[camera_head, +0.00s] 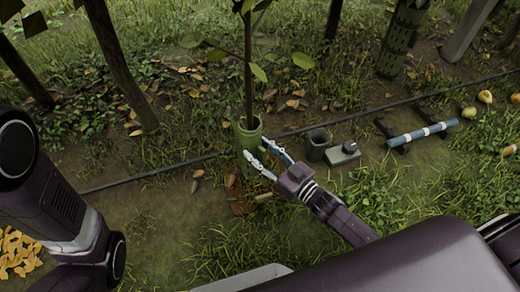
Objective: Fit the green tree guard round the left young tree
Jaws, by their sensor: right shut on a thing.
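The green tree guard (244,137) is an upright tube in the middle of the head view. The thin dark trunk of the young tree (248,70) runs down to the guard's top opening and appears to stand inside it. The trunk below the rim is hidden. My right gripper (257,150) comes from the lower right, with its two pale fingers shut on the guard's side. The guard's foot is partly hidden by grass and the gripper. My left arm shows at the left edge, but its gripper is out of view.
A dark hose (165,172) crosses the ground behind the guard. To the right are a dark green cup (318,145), a grey box (343,154), a blue-white rod (424,133) on black supports, and pears (468,112). Another trunk wears a green sleeve (400,38). Posts stand behind.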

